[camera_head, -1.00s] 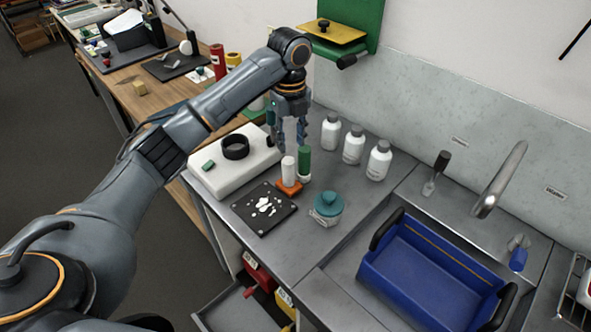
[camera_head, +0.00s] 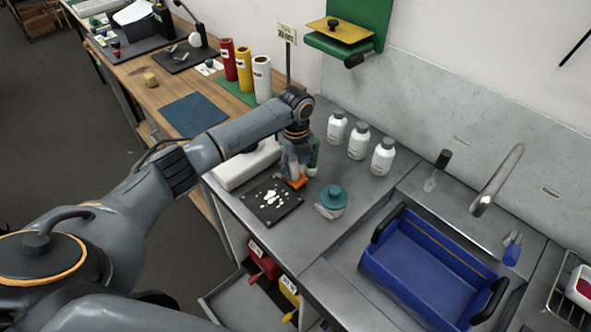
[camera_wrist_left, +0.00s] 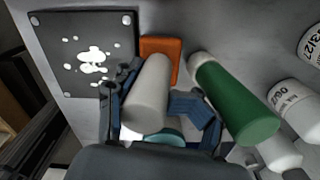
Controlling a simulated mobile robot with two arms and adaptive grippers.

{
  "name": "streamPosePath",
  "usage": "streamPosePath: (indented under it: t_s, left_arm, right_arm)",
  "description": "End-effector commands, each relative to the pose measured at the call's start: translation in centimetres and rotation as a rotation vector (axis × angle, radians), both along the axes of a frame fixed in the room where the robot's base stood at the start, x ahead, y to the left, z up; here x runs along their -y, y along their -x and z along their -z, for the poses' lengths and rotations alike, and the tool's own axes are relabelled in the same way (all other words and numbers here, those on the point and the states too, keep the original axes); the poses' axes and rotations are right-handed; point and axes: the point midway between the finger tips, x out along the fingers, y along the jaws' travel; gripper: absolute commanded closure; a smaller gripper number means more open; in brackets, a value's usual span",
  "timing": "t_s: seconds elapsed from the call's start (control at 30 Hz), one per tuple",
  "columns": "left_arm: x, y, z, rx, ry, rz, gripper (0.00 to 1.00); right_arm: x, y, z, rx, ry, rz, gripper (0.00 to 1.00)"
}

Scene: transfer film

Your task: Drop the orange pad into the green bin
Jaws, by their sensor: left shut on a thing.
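The orange pad (camera_head: 298,183) sits on the grey counter beside a black plate with white splashes. A white upright cylinder (camera_wrist_left: 150,95), seemingly its handle, rises from the orange pad (camera_wrist_left: 163,50) in the left wrist view. My left gripper (camera_head: 293,172) is around this white cylinder and shut on it, with one blue finger on each side. The gripper hides part of the pad in the head view. I do not see a green bin in either view. My right gripper is not in view.
The black plate (camera_head: 271,200), a green cylinder (camera_wrist_left: 233,100), a teal-lidded jar (camera_head: 332,200) and white bottles (camera_head: 358,141) stand close around. A blue tub (camera_head: 430,268) sits in the sink. Red (camera_head: 262,262) and yellow (camera_head: 289,290) bins show in an open drawer below.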

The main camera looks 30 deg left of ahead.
Motion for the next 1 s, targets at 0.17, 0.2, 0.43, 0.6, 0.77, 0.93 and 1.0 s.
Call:
streamPosePath:
  t_s: [0.17, 0.2, 0.43, 0.6, 0.77, 0.93, 1.0]
  left_arm:
    - [0.1, 0.2, 0.3, -0.006, 0.000, 0.001, 0.53]
    - [0.1, 0.2, 0.3, -0.006, 0.000, 0.001, 0.62]
    - [0.1, 0.2, 0.3, -0.005, 0.000, 0.002, 0.84]
    - [0.1, 0.2, 0.2, -0.005, 0.000, 0.002, 0.84]
    - [0.1, 0.1, -0.4, -0.003, 0.001, 0.002, 0.96]
    - [0.1, -0.1, -2.5, 0.002, 0.002, 0.002, 0.96]
    - [0.4, 0.5, -3.6, 0.002, 0.003, 0.005, 0.96]
  right_arm:
    - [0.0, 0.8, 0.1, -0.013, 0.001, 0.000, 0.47]
    - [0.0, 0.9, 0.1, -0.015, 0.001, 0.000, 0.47]
    - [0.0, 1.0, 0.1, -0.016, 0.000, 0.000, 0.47]
    - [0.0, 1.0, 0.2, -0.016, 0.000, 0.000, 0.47]
    - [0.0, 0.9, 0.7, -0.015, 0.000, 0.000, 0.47]
    - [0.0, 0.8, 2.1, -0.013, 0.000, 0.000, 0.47]
    - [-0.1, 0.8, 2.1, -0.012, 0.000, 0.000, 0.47]
